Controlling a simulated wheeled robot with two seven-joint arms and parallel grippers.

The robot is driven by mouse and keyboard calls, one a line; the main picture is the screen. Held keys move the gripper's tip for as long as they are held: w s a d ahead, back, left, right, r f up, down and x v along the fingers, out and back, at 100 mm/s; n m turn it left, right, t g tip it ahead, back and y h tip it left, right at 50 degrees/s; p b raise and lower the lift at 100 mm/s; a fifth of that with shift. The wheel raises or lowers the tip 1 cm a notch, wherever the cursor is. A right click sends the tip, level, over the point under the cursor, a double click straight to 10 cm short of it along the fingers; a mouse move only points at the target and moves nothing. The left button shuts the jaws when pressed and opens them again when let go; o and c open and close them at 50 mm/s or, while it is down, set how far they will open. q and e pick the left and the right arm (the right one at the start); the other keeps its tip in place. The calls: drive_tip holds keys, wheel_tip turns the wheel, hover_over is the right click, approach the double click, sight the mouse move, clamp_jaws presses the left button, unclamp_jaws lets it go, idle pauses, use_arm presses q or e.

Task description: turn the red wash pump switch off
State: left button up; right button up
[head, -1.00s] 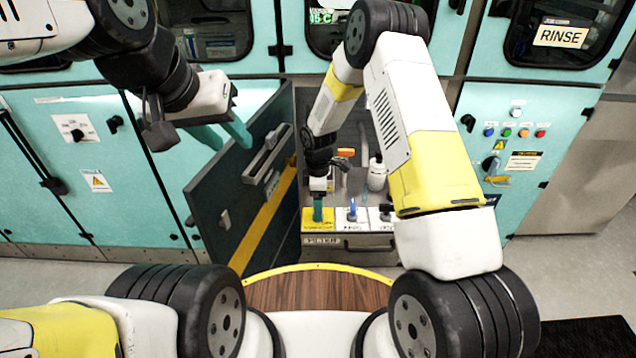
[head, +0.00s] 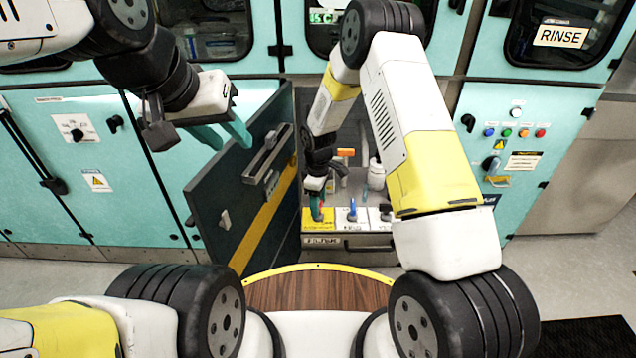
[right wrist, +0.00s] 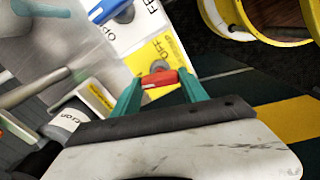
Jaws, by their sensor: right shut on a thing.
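The red switch (head: 319,216) stands on a yellow plate (head: 312,224) at the left end of a row of switches inside the open cabinet. My right gripper (head: 316,203) reaches down onto it. In the right wrist view the red switch handle (right wrist: 160,78) lies between the teal fingertips of my right gripper (right wrist: 158,82), which are shut on it. Part of an "OFF" marking shows on the yellow plate beside it. My left gripper (head: 222,135) is open and empty, in front of the cabinet doors and well away from the switch.
A blue switch (head: 351,213) and a black switch (head: 386,211) stand on white plates right of the red one. The open dark door (head: 240,190) is at the left. An orange-handled part (head: 346,152) and a white bottle (head: 376,175) are behind.

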drive_tip(key=m, duration=1.1)
drive_tip(key=shift+m, duration=1.6)
drive_tip(key=o, duration=1.4)
drive_tip(key=shift+r, duration=0.1)
wheel_tip(320, 180, up, 8)
drive_tip(key=shift+f, duration=0.2)
